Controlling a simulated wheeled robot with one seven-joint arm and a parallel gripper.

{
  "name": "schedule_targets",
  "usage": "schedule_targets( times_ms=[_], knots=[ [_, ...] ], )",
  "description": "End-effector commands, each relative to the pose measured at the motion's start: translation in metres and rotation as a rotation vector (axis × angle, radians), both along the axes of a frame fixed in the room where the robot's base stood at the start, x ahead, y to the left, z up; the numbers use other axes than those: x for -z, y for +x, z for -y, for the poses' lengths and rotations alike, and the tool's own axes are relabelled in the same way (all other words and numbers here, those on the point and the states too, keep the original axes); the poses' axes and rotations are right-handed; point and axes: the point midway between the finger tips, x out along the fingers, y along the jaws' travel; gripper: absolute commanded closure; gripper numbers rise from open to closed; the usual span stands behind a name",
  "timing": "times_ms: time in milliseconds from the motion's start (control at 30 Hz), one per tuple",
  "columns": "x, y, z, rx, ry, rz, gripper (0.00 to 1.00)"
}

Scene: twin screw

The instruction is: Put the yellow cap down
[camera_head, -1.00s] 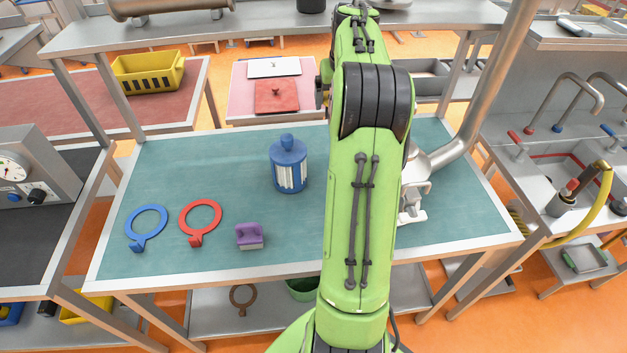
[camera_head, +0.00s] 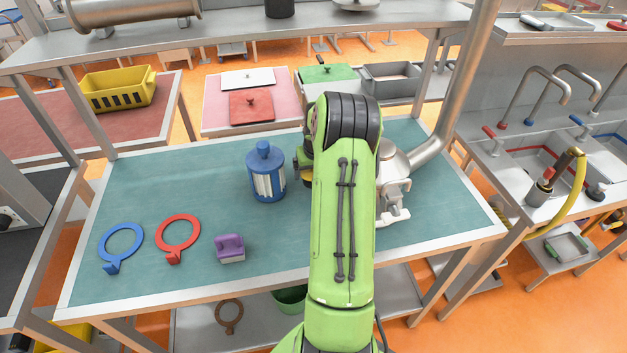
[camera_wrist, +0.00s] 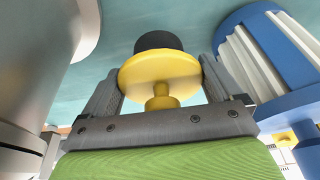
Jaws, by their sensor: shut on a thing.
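The yellow cap (camera_wrist: 160,68) shows in the wrist view, a round yellow disc with a narrow yellow knob and a black part on its far side. My gripper (camera_wrist: 160,88) is shut on it, one grey finger on each side. The cap is over the teal tabletop (camera_head: 150,190); I cannot tell whether it touches the surface. In the head view my green arm mostly hides the gripper and cap. The blue canister with white ribs (camera_head: 266,172) stands upright just left of my gripper there; it also shows at the right of the wrist view (camera_wrist: 262,60).
A silver machine (camera_head: 393,195) stands right of my arm. A blue ring (camera_head: 121,241), a red ring (camera_head: 178,232) and a purple-handled block (camera_head: 231,247) lie at the front left. The table's left and back-left areas are clear. A raised shelf (camera_head: 240,36) crosses behind.

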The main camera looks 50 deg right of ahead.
Motion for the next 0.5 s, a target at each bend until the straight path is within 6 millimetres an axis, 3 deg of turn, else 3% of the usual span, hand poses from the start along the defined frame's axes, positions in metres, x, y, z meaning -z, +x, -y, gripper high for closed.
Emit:
schedule_targets(
  times_ms=[200,500],
  knots=[
    [0.038,-0.001,-0.001,-0.002,0.004,-0.003,0.44],
    [0.042,0.0,0.0,-0.001,0.001,-0.002,0.44]
  ],
)
